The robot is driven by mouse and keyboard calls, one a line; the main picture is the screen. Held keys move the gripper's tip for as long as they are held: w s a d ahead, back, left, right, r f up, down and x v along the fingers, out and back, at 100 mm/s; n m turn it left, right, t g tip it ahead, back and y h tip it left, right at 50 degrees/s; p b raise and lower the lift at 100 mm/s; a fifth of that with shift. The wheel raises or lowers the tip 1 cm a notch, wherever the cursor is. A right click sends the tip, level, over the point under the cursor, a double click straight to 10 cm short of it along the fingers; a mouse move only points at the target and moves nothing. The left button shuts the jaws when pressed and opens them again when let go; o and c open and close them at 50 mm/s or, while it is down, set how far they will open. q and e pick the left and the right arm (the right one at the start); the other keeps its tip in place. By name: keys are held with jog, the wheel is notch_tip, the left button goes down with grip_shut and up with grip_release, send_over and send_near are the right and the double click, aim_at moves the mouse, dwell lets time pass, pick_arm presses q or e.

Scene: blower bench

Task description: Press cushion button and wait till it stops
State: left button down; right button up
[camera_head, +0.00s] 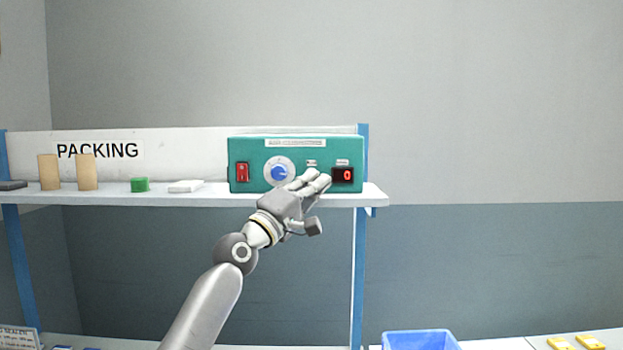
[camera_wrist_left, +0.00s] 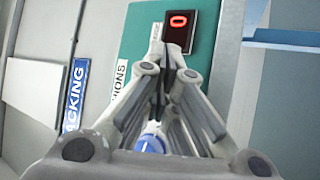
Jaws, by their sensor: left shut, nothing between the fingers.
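A teal control box (camera_head: 240,155) sits on the shelf at the right end. It has a red switch (camera_head: 243,172), a blue dial (camera_head: 279,172) on a white disc, and a small display (camera_head: 343,175) showing a red 0. My left gripper (camera_head: 318,178) is shut and empty, its fingertips in front of the box between the dial and the display. The fingers hide the panel there, so I cannot see the cushion button or tell if they touch it. The left wrist view shows the shut fingers (camera_wrist_left: 167,55) beside the display (camera_wrist_left: 178,30), over a partly hidden label (camera_wrist_left: 120,80). My right gripper is out of view.
The white shelf (camera_head: 215,200) also holds two tan blocks (camera_head: 68,172), a green piece (camera_head: 139,185) and a white piece (camera_head: 186,186), left of the box. A PACKING sign (camera_head: 97,150) is behind. A blue bin (camera_head: 419,340) stands below right.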

pick_arm(q)
jog(key=shift+w+b, duration=0.15)
jog(key=shift+b, duration=0.2)
dwell(0.5)
jog(key=shift+s+p, duration=0.8)
jog(key=shift+p, duration=0.45)
jog(key=s+p, duration=0.5)
jog(key=p, duration=0.1)
